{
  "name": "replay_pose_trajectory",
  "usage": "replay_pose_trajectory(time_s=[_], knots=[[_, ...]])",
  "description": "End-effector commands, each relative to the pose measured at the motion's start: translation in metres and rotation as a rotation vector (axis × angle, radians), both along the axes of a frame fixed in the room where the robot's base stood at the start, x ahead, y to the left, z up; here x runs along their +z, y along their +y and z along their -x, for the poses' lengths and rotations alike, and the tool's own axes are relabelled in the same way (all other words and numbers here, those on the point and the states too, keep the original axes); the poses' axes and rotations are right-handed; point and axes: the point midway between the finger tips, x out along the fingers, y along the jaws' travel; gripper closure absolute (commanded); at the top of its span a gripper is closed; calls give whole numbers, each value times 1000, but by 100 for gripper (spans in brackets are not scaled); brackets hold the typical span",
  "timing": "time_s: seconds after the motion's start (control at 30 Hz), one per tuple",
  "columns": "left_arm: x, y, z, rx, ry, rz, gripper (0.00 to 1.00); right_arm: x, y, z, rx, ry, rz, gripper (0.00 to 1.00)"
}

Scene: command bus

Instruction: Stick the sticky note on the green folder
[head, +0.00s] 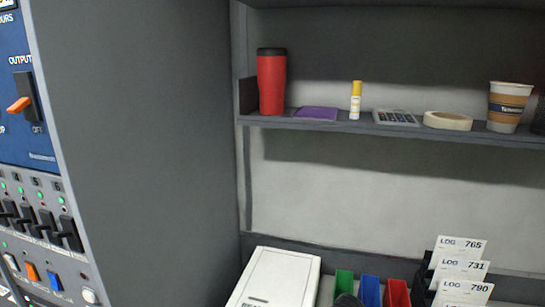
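A flat purple square (317,113), which looks like the sticky note or a pad of them, lies on the shelf between a red tumbler and a yellow glue stick. The green folder (344,282) stands upright at the bottom of the view, left of a blue one and a red one. Only its upper part shows; the lower part is cut off by the frame edge. A small dark rounded shape covers part of its lower edge, and I cannot tell what it is. Neither of my grippers can be clearly made out.
The shelf (340,126) also holds the red tumbler (271,82), glue stick (355,101), calculator (395,118), tape roll (447,121) and paper cup (507,106). Below are a white box (277,280), blue folder (370,290), red folder (396,293) and log cards (459,270). A grey panel (140,150) stands left.

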Motion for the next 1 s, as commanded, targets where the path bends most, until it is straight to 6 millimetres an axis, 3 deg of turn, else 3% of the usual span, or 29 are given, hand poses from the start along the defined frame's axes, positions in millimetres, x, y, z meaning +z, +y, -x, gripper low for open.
replay_pose_trajectory(time_s=[1.0], knots=[[-9, 0, 0, 0, 0, 0, 60, -10, 0, 0, 0, 0, 0, 100]])
